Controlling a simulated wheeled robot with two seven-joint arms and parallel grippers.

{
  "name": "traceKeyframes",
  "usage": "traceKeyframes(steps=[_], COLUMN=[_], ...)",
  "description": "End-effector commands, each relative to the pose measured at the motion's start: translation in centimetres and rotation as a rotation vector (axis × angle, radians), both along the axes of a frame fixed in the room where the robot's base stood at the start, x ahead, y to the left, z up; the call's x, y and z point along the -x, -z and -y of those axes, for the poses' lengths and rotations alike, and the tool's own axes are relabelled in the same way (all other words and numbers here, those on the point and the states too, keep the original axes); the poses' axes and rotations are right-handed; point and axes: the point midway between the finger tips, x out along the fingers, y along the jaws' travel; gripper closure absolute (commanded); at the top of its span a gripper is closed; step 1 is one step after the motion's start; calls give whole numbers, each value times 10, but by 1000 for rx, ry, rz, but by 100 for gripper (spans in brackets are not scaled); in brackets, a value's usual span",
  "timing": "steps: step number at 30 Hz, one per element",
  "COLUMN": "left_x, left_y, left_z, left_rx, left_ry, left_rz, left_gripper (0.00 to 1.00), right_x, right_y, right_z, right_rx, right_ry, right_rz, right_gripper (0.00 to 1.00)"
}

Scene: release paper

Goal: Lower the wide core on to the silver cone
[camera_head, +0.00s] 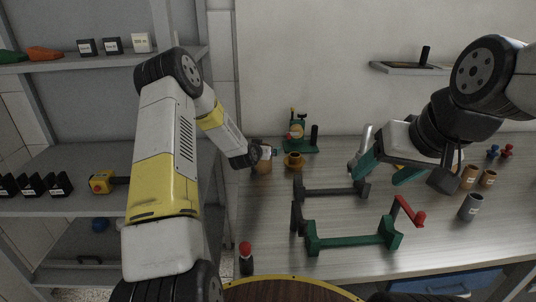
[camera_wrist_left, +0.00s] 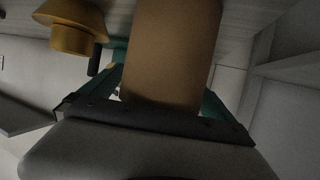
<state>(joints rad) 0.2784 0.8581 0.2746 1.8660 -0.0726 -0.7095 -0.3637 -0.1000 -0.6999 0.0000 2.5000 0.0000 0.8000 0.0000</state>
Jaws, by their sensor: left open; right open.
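A wide brown core (camera_head: 262,168) stands at the back left of the bench, just under my left gripper (camera_head: 266,153). In the left wrist view the brown core (camera_wrist_left: 172,50) fills the space between the teal fingers of my left gripper (camera_wrist_left: 165,85). Those fingers are open, and I cannot tell whether they touch it. My right gripper (camera_head: 383,172) is open over the right part of the bench, with nothing seen held. A gold cone-like piece (camera_head: 293,161) stands right of the core and also shows in the left wrist view (camera_wrist_left: 75,25). I cannot clearly make out a silver cone.
A green stand (camera_head: 300,146) is behind the gold piece. Two small brown cores (camera_head: 469,176) and a grey cylinder (camera_head: 470,207) stand at right. A red-capped bottle (camera_head: 246,258) is at front left.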

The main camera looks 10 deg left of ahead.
Motion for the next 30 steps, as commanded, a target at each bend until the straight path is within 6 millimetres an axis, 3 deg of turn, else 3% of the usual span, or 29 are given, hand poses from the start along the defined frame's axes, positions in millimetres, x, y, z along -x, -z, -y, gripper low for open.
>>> traceKeyframes(steps=[4,14,23,30], left_x=[0,1,0,0], left_y=[0,0,-3,-23], left_z=[0,0,0,0], left_rx=[0,0,-1,-2], left_ry=[0,0,0,1], left_rz=[0,0,1,3], left_gripper=[2,67,68,68], right_x=[0,0,0,0], right_y=[0,0,0,0], right_z=[0,0,0,0], right_rx=[0,0,0,0], right_ry=[0,0,0,0], right_rz=[0,0,0,0], right_gripper=[36,36,36,36])
